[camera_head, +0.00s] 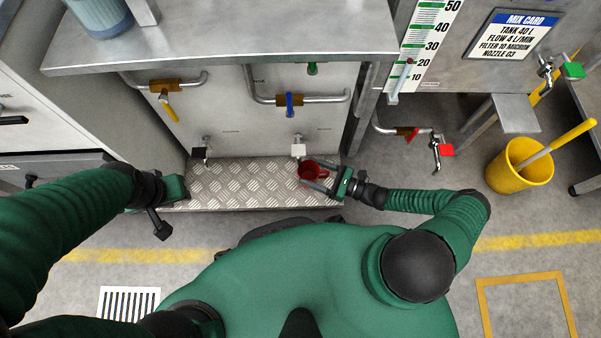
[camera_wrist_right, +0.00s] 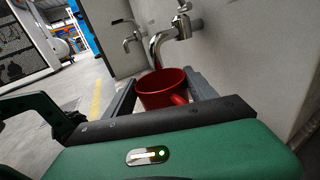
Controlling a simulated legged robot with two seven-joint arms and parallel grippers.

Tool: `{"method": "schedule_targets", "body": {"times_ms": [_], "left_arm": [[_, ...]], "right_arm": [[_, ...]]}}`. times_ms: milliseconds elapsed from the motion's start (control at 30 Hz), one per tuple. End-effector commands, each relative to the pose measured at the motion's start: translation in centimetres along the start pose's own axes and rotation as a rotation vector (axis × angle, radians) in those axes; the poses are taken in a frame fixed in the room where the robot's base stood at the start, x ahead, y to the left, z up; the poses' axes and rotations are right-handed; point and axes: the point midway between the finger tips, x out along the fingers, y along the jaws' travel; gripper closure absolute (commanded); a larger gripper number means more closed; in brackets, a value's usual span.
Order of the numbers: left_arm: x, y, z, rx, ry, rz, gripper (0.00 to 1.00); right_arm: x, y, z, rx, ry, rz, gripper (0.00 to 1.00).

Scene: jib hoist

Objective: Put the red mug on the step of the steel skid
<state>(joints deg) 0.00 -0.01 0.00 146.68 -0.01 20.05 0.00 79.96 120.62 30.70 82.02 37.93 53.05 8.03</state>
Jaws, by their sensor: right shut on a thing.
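The red mug (camera_head: 312,171) is upright between the fingers of my right gripper (camera_head: 321,181), which is shut on it. In the right wrist view the mug (camera_wrist_right: 164,89) shows its open rim, between the two grey fingers (camera_wrist_right: 160,97). The mug is over the right part of the step (camera_head: 240,184), a diamond-plate ledge at the foot of the steel skid (camera_head: 250,110). I cannot tell whether its base touches the plate. My left gripper (camera_head: 172,208) is by the step's left end; its fingers are not clear.
A tap with a white handle (camera_head: 298,147) is just above the mug; its spout (camera_wrist_right: 157,46) is close behind the mug. A black-handled tap (camera_head: 200,150) is further left. A yellow bucket (camera_head: 519,166) stands at right. The middle of the step is clear.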

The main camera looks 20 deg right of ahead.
Motion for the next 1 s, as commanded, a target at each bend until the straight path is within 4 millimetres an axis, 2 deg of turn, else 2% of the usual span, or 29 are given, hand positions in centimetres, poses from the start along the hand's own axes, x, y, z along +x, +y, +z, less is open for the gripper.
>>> {"method": "schedule_targets", "body": {"times_ms": [100, 333, 400, 467, 767, 800, 933, 1000], "left_arm": [[0.8, 0.0, 0.2, 0.000, 0.000, 0.000, 0.64], [1.6, 0.0, 0.4, 0.000, 0.000, 0.000, 0.64], [3.6, 0.0, 0.8, 0.000, 0.000, 0.000, 0.64], [4.5, 0.0, 1.1, 0.000, -0.001, 0.000, 0.64], [4.3, 0.0, 1.0, 0.000, 0.000, 0.000, 0.64], [4.2, 0.0, 1.0, 0.000, 0.000, 0.000, 0.64], [4.2, 0.0, 1.0, 0.000, 0.000, 0.000, 0.64], [4.2, 0.0, 1.0, 0.000, 0.000, 0.000, 0.64]], "right_arm": [[1.8, 0.0, -0.2, 0.001, -0.002, 0.000, 0.83], [4.1, 0.0, -0.2, 0.002, -0.003, 0.001, 0.83], [4.0, -0.2, -2.6, 0.002, -0.001, -0.002, 0.83], [4.0, -0.2, -3.7, 0.000, -0.001, -0.002, 0.83], [3.9, -0.2, -3.6, -0.001, 0.001, -0.002, 0.83], [3.9, -0.2, -3.5, -0.001, 0.001, -0.002, 0.30], [3.9, -0.2, -3.5, -0.001, 0.001, -0.002, 0.13], [3.9, -0.2, -3.5, 0.000, 0.000, -0.002, 0.13]]}}
